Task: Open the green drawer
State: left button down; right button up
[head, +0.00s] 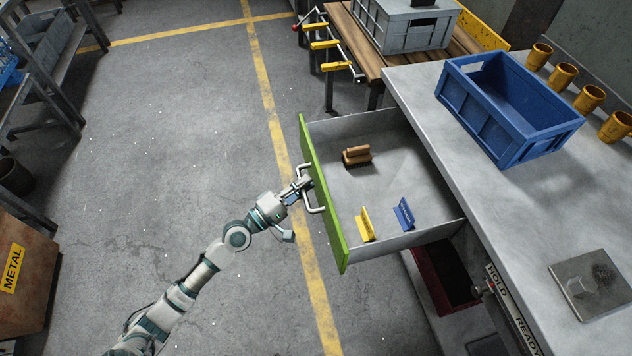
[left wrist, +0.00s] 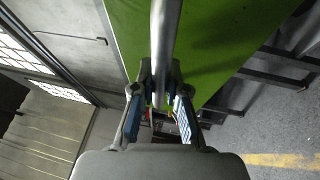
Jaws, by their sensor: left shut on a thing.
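The green drawer (head: 320,196) stands well out from the grey workbench, with its inside showing in the head view. Its green front also fills the upper middle of the left wrist view (left wrist: 220,45). My left gripper (head: 300,186) is at the drawer's metal handle (head: 307,203) and is shut on it. In the left wrist view the handle bar (left wrist: 165,40) runs down between the two fingers of my left gripper (left wrist: 160,100). Inside the drawer lie a brown brush-like block (head: 357,155), a yellow piece (head: 365,225) and a blue piece (head: 404,214). My right gripper is not in view.
The workbench top (head: 480,190) holds a blue crate (head: 510,110), several yellow cups (head: 563,75) and a square metal plate (head: 592,282). A red open drawer or bin (head: 440,275) sits below. A grey crate (head: 408,25) stands behind. The floor left of the drawer is clear.

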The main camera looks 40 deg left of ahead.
pick_arm(q)
jog(key=shift+s+a+f, duration=0.15)
jog(key=shift+s+f, duration=0.05)
jog(key=shift+f, duration=0.15)
jog(key=c, duration=1.2)
grip_release()
jog(key=shift+w, duration=0.15)
jog(key=shift+r, duration=0.1)
jog(key=v, duration=1.2)
